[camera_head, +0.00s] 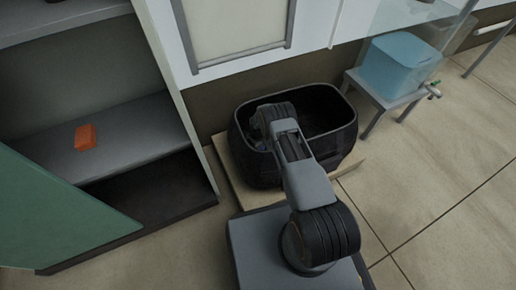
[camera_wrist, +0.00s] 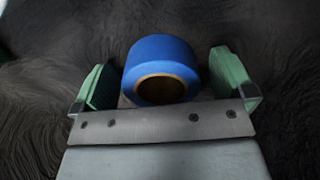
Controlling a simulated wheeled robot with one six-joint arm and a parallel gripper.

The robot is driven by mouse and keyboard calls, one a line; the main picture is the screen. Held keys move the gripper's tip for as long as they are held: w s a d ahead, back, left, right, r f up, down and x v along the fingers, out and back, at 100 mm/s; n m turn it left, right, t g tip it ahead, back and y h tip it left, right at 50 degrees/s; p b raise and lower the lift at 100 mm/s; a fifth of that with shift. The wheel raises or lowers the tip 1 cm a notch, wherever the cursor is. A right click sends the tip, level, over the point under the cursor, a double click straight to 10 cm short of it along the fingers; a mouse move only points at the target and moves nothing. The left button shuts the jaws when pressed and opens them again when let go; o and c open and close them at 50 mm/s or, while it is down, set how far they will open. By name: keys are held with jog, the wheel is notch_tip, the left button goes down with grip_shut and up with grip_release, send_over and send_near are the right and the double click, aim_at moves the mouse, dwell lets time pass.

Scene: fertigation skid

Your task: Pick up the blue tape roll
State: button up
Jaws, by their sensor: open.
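The blue tape roll (camera_wrist: 161,55) is in the wrist view, between the two green finger pads of my gripper (camera_wrist: 164,82). It shows its brown core hole toward the camera. The gripper is open, with a gap on each side of the roll. The surface around the roll is dark and swirled. In the head view my arm reaches into a black tub (camera_head: 262,166), and my gripper's fingers are hidden there. I cannot make out the roll in the head view.
The black tub stands on a pale wooden board (camera_head: 238,186). An open cabinet at left holds an orange block (camera_head: 86,137) on its shelf, with a green door (camera_head: 60,215). A blue container (camera_head: 400,65) stands on a small stand at upper right.

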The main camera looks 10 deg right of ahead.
jog(key=shift+c, duration=0.4)
jog(key=c, duration=0.9)
